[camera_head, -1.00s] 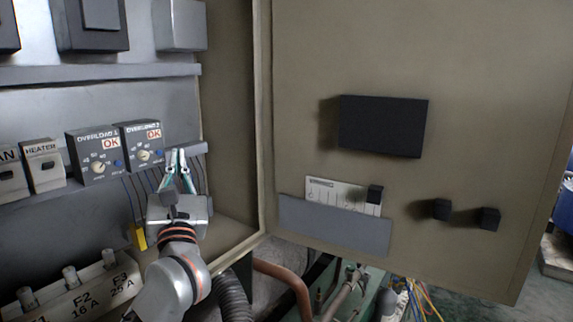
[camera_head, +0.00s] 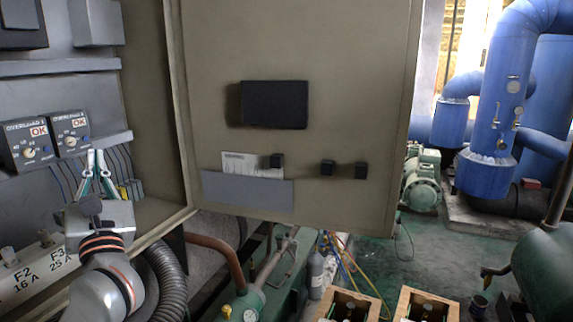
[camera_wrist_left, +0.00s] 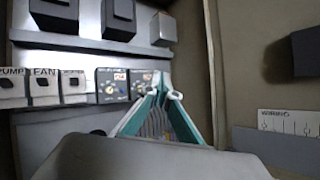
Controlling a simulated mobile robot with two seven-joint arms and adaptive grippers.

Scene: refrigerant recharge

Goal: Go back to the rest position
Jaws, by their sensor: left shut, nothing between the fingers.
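My left gripper (camera_head: 97,172) is in the lower left of the head view, inside the open electrical cabinet. Its fingers come together at the tips and hold nothing. The two overload relays (camera_head: 26,143) (camera_head: 70,134) carry OK labels and stand behind and above the gripper. My right gripper is in neither view.
The cabinet door (camera_head: 300,55) stands open to the right of my left arm. Fuses (camera_head: 30,275) sit below left. A black hose (camera_head: 165,270) and copper pipe (camera_head: 222,258) run beneath. Wooden crates (camera_head: 350,305), a pump (camera_head: 422,180) and blue pipes (camera_head: 490,130) lie right.

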